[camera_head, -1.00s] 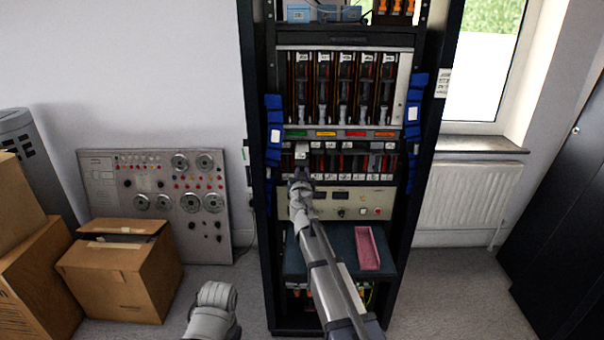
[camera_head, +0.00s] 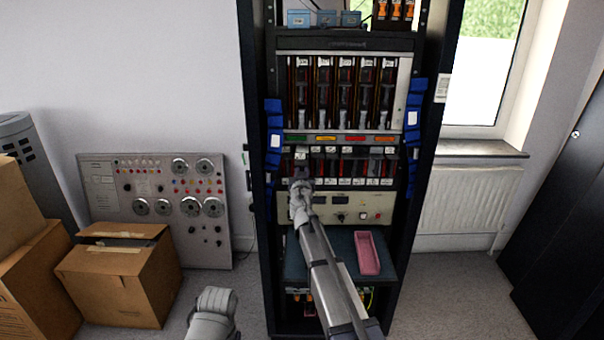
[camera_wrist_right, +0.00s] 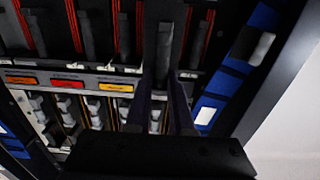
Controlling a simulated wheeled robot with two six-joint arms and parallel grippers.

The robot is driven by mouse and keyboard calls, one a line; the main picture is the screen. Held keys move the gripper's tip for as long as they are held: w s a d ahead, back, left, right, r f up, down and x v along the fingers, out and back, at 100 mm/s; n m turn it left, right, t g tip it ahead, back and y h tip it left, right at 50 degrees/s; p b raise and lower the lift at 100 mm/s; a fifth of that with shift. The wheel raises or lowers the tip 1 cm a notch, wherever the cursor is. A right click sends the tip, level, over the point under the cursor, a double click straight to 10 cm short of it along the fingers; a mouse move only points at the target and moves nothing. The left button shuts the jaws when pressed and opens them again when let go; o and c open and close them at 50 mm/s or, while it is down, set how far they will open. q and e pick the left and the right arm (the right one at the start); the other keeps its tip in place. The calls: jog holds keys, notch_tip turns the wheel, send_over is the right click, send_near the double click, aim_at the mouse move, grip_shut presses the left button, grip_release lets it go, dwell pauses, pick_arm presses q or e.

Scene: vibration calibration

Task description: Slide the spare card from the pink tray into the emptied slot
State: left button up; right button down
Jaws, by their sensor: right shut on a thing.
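The rack's lower row of cards (camera_head: 345,166) has several narrow slots with pale labels. My right gripper (camera_head: 301,178) is at the left end of this row, its fingers pointing into the rack. In the right wrist view my right gripper (camera_wrist_right: 166,105) is shut on a narrow dark grey card (camera_wrist_right: 165,45), which stands out between the fingers. How deep the card sits in its slot cannot be told. The pink tray (camera_head: 361,240) lies on the rack's shelf at lower right and looks empty. My left gripper is out of view.
A row of taller cards (camera_head: 345,90) fills the rack above. Blue strips (camera_head: 273,125) line both sides of the slots. Coloured labels (camera_wrist_right: 68,84) run between the two rows. Cardboard boxes (camera_head: 120,285) and a dial panel (camera_head: 150,195) stand to the left.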

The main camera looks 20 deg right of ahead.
aim_at(302, 162)
jog(key=shift+x, duration=1.7)
jog(key=shift+w+d, duration=0.1)
jog(key=shift+w, duration=0.1)
jog(key=shift+w+d, duration=0.2)
jog(key=shift+w, duration=0.5)
jog(key=shift+w+d, duration=0.2)
jog(key=shift+w, duration=0.4)
jog(key=c, duration=0.7)
grip_release()
jog(key=shift+f, duration=0.1)
jog(key=shift+f+b, duration=0.55)
jog(key=shift+b, duration=0.1)
jog(key=shift+s+a, duration=0.1)
jog(key=shift+s, duration=0.1)
jog(key=shift+v, duration=2.3)
